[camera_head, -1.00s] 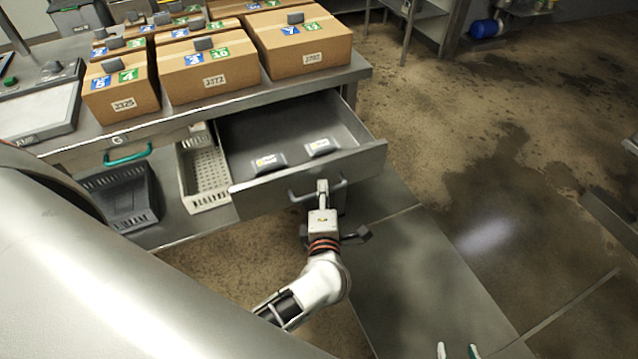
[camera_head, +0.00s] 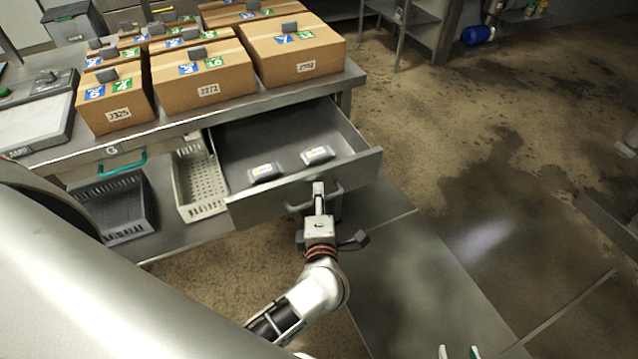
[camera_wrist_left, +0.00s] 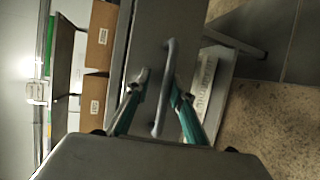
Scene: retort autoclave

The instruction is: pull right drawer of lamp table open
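The lamp table's right drawer (camera_head: 250,209) stands pulled out, its inside visible in the head view. Its grey bar handle (camera_head: 336,193) is on the front face; the handle (camera_wrist_left: 165,75) also shows in the left wrist view. My left gripper (camera_head: 318,187) is at the handle. In the left wrist view its teal-edged fingers (camera_wrist_left: 160,95) are spread on either side of the bar, with a gap visible; contact is not clear. My right gripper (camera_head: 458,352) shows only as two separated fingertips at the bottom edge, with nothing visible between them.
Cardboard boxes (camera_head: 203,78) stand on the table top (camera_head: 225,113). A dark basket (camera_head: 122,207) and a pale basket (camera_head: 200,187) are below. Open wet floor (camera_head: 480,150) lies to the right.

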